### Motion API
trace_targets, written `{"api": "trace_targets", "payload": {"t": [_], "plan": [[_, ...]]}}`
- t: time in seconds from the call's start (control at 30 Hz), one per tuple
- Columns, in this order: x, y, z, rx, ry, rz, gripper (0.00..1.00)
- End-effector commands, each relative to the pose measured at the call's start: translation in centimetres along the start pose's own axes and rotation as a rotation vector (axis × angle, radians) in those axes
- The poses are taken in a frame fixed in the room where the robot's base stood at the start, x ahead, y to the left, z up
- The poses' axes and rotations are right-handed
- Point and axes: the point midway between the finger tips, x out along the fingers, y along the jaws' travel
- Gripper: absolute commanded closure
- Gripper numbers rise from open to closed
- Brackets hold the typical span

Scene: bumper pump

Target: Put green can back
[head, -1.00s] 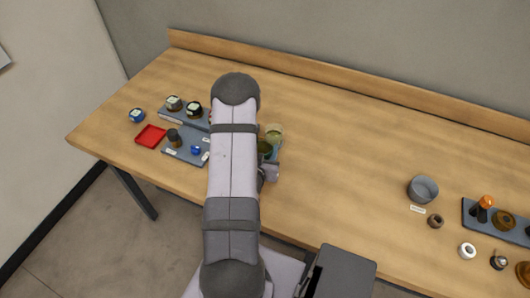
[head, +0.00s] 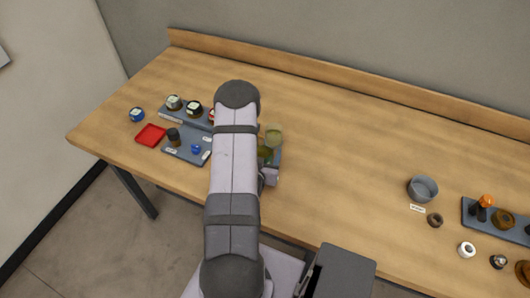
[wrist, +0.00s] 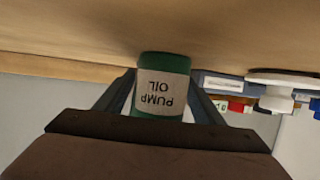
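The green can (wrist: 176,62) is in the middle of the wrist view. It has a pale label reading "PUMP OIL", upside down in this picture. My gripper (wrist: 163,92) has a finger against each side of it and is shut on it. In the head view my arm hides most of the gripper and can. A small green patch, apparently the can (head: 264,155), shows just right of the arm. A pale yellow-green, see-through vessel (head: 274,134) stands right behind it. I cannot tell whether the can touches the surface below.
Left of my arm are a blue-grey tray (head: 181,154) with small parts, a shelf strip (head: 172,120) with jars, a red tray (head: 150,136) and a blue piece (head: 136,115). At right are a grey cup (head: 423,189) and a parts rack (head: 468,213). The table's middle is clear.

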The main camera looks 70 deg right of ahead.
Motion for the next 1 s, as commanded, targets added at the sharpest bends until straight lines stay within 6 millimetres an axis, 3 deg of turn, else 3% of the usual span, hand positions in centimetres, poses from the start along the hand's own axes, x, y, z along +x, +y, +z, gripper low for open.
{"api": "trace_targets", "payload": {"t": [0.37,0.8,1.0], "plan": [[-0.8,-0.1,-0.1,0.0,-0.001,-0.001,0.37],[-6.3,-0.1,-0.4,-0.002,-0.005,-0.001,0.37],[-7.5,0.0,-0.3,0.0,-0.002,0.0,0.37]]}}
